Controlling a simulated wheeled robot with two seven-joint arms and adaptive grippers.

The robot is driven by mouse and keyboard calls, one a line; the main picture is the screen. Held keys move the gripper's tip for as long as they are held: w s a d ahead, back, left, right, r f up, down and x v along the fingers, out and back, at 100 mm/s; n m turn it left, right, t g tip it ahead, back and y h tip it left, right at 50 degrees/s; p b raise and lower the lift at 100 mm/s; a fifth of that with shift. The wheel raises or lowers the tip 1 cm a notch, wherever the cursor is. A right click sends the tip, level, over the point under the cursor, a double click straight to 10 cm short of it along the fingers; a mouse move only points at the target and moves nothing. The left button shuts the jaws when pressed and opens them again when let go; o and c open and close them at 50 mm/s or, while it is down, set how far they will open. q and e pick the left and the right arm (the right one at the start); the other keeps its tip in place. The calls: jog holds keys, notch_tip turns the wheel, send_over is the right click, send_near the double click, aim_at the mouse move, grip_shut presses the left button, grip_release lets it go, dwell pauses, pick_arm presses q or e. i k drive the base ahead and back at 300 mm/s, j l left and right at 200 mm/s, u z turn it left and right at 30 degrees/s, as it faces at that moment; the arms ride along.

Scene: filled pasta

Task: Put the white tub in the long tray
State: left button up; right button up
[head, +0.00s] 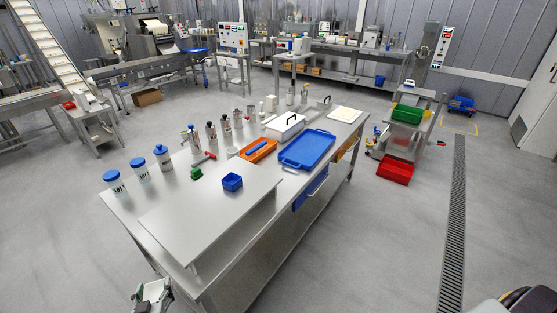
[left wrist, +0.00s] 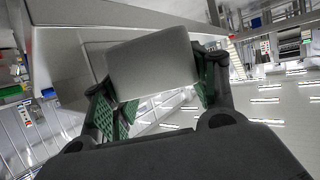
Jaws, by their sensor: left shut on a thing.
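My left gripper (head: 152,297) is low at the bottom edge of the head view, in front of the near end of the steel table. It is shut on the white tub (left wrist: 152,68), whose plain pale face shows between the green-padded fingers in the left wrist view. The tub is off the table and apart from any tray. A blue tray (head: 323,139) with handles lies flat on the right part of the table. A narrower orange tray (head: 245,158) with a blue item in it lies beside it; I cannot tell which is the long tray. My right gripper is not in view.
The steel table (head: 150,207) has a raised front board (head: 205,218) with a blue box (head: 232,182) on it. Blue-lidded jars (head: 139,165) and several bottles line the left side. A white lidded box (head: 283,128) stands behind the trays.

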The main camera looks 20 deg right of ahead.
aim_at(302, 155)
jog(key=k, duration=0.55)
jog(key=z, duration=1.9)
jog(key=i+j, duration=0.2)
jog(key=i, duration=0.3)
jog(key=i+j, duration=0.25)
jog(key=i, duration=0.3)
jog(key=i+j, duration=0.2)
jog(key=i, duration=0.3)
